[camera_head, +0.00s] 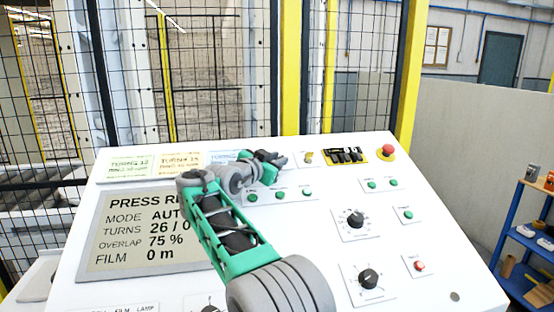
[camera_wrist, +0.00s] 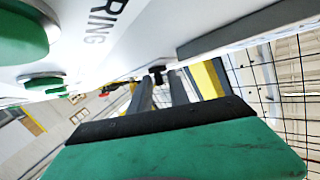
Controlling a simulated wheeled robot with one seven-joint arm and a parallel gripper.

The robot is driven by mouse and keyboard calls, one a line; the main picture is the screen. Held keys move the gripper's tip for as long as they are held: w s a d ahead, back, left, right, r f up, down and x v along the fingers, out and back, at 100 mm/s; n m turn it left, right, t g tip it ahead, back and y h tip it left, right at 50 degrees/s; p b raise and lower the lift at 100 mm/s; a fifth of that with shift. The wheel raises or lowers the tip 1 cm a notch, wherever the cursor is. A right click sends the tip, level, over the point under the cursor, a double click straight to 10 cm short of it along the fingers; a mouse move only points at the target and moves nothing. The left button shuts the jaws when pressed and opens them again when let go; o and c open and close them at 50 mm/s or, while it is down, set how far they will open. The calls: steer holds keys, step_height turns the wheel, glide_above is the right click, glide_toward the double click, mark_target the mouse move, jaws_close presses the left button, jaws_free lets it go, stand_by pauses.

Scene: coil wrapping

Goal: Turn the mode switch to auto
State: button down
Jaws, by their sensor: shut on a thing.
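My gripper (camera_head: 281,160) is low over the upper middle of the white sloping control panel (camera_head: 330,215). In the wrist view its two grey fingers (camera_wrist: 164,84) reach forward and are shut on a small black knob (camera_wrist: 157,69), taken as the mode switch. The knob's pointer and its position marks cannot be made out, and my gripper hides it in the head view. The press display (camera_head: 130,255) shows a MODE line beginning "AUT", the rest covered by my arm, then turns 26, overlap 75 % and film 0 m.
Green buttons (camera_head: 280,195) sit just below my gripper. Dial knobs (camera_head: 355,219) are lower right. A mesh fence (camera_head: 220,75) stands behind the panel.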

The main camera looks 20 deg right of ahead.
steer(key=c, duration=1.5)
jaws_free()
steer(key=b+v, duration=0.1)
steer(key=v, duration=0.6)
steer(key=shift+s+a+b, duration=0.2)
steer(key=shift+a+b, duration=0.15)
